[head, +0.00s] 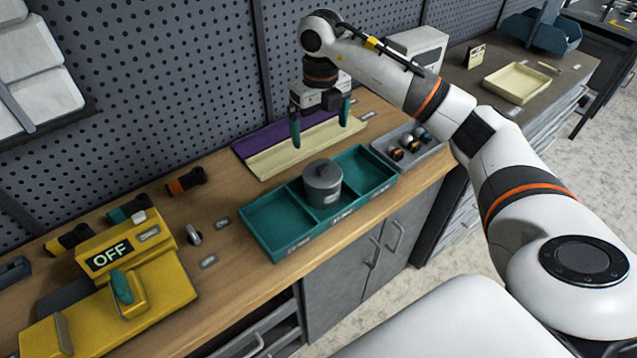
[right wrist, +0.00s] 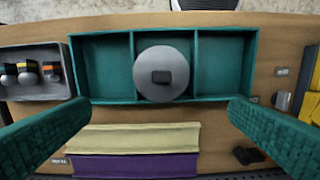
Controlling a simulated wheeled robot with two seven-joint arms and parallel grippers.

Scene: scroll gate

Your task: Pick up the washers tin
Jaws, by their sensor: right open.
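A grey round tin (head: 321,188) with a dark knob on its lid stands upright in the middle compartment of a teal tray (head: 290,250). I cannot read a label on it. In the right wrist view the tin (right wrist: 164,66) shows from above, with the knob in the centre of its lid. My right gripper (head: 320,128) is open and empty, fingers pointing down, above and behind the tray on its wall side. Its two green fingers (right wrist: 158,108) are spread wide, and the tin appears between and beyond them. My left gripper is not in view.
The tray's outer compartments look empty. Cream and purple strips (head: 290,150) lie behind it. A grey bin (head: 432,154) with several small items stands to its right. A yellow machine (head: 165,290) marked OFF is on the left. A pegboard wall (head: 190,70) bounds the bench.

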